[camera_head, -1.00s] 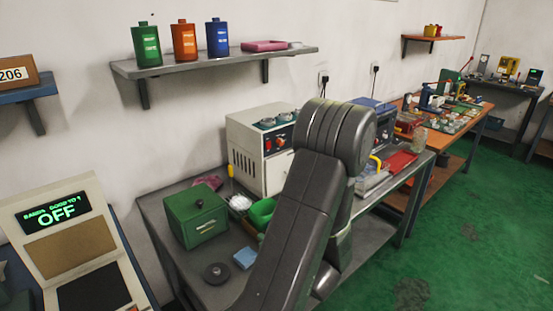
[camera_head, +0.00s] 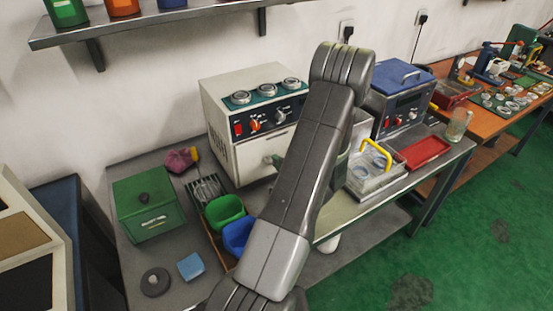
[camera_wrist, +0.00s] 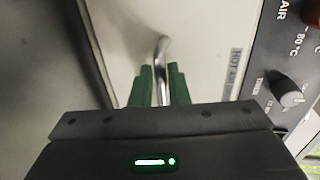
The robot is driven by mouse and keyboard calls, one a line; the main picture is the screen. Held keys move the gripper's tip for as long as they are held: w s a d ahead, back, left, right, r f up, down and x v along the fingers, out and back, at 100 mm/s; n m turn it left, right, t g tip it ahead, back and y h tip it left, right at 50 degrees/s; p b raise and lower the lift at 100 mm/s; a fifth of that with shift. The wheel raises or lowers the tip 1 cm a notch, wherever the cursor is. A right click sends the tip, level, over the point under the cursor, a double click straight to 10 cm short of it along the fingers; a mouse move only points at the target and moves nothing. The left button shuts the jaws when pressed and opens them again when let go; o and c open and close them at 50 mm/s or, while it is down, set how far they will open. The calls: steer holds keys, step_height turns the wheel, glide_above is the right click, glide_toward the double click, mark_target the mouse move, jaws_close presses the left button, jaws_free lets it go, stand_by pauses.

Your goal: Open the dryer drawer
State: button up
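A curved metal handle (camera_wrist: 162,50) stands out from this front. My gripper (camera_wrist: 160,82) has green fingers, one close on each side of the handle, and looks shut on it. The drawer looks closed.
A green box (camera_head: 148,212), green bin (camera_head: 224,211), blue bin (camera_head: 237,236), blue block (camera_head: 190,266) and dark ring (camera_head: 155,282) sit left of my arm. A metal bath with a yellow handle (camera_head: 375,150) and a red tray (camera_head: 424,152) stand right.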

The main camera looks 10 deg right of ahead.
steer(key=shift+w+a, duration=0.3)
steer(key=shift+w, duration=0.1)
jaws_close()
steer(key=shift+f, duration=0.1)
steer(key=f+b+v, duration=0.2)
steer(key=b+v, duration=0.3)
steer(key=v, duration=0.4)
steer(key=s+f+b+v, duration=0.1)
steer(key=f+b+v, duration=0.1)
steer(key=b+v, duration=0.4)
steer(key=shift+v, duration=2)
steer(key=shift+d, duration=0.1)
